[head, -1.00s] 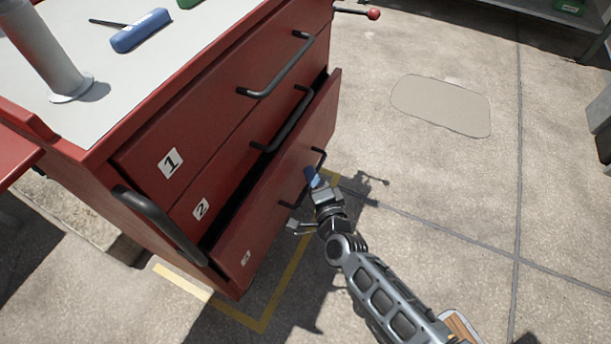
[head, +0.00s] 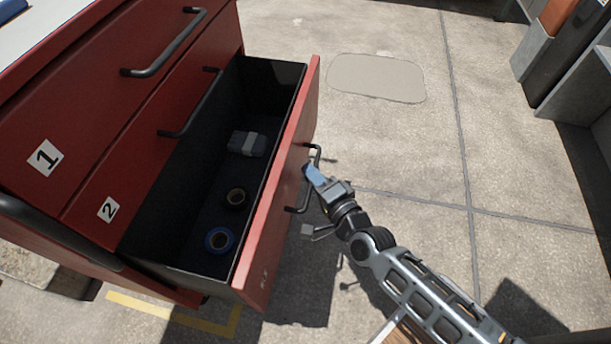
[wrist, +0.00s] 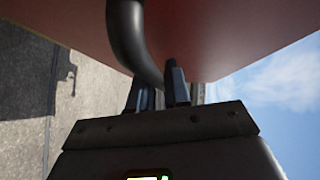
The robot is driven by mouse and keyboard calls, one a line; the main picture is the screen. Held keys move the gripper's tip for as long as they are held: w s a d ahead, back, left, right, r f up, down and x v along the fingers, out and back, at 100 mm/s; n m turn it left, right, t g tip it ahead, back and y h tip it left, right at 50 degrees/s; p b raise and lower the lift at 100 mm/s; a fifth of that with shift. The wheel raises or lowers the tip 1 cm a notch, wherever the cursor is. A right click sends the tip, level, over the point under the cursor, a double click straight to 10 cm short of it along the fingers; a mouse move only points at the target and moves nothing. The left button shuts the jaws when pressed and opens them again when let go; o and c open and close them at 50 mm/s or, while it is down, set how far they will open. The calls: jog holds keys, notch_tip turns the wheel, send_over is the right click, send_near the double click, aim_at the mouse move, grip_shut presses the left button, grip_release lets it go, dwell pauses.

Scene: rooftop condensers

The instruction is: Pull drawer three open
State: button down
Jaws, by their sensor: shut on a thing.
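Drawer three (head: 290,170) is the lowest drawer of the red cabinet and stands well open, its dark inside showing. Its black bar handle (head: 297,209) is on the front face. My gripper (head: 309,172) is shut on the handle from the outer side. In the wrist view the dark handle (wrist: 126,35) runs down to my gripper (wrist: 158,90), and the red drawer front (wrist: 220,35) fills the top. Where the fingers meet the bar is partly hidden.
A grey block (head: 247,144), a black tape roll (head: 236,198) and a blue tape roll (head: 220,240) lie in the drawer. Drawers one (head: 110,110) and two (head: 150,150) above are shut. The concrete floor (head: 400,150) to the right is clear.

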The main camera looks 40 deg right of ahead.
jog(key=c, duration=1.2)
grip_release()
jog(key=shift+p+v, duration=0.7)
jog(key=shift+v, duration=3.2)
jog(key=s+a+r+n+g+y, duration=0.1)
jog(key=s+a+r+n, duration=0.2)
jog(key=s+r+n, duration=0.7)
jog(key=s+a+r+n+y, duration=0.2)
jog(key=s+a+r+n, duration=0.1)
jog(key=s+r+n, duration=0.8)
jog(key=r+m+p, duration=0.1)
jog(key=r+p, duration=0.6)
jog(key=s+r+p, duration=0.1)
jog(key=r+p, duration=0.6)
jog(key=r+m+p, duration=0.1)
jog(key=r+p, duration=0.6)
jog(key=p, duration=0.1)
jog(key=shift+s+a+r+m, duration=0.1)
jog(key=shift+s+r+m, duration=0.05)
jog(key=shift+s+m, duration=0.2)
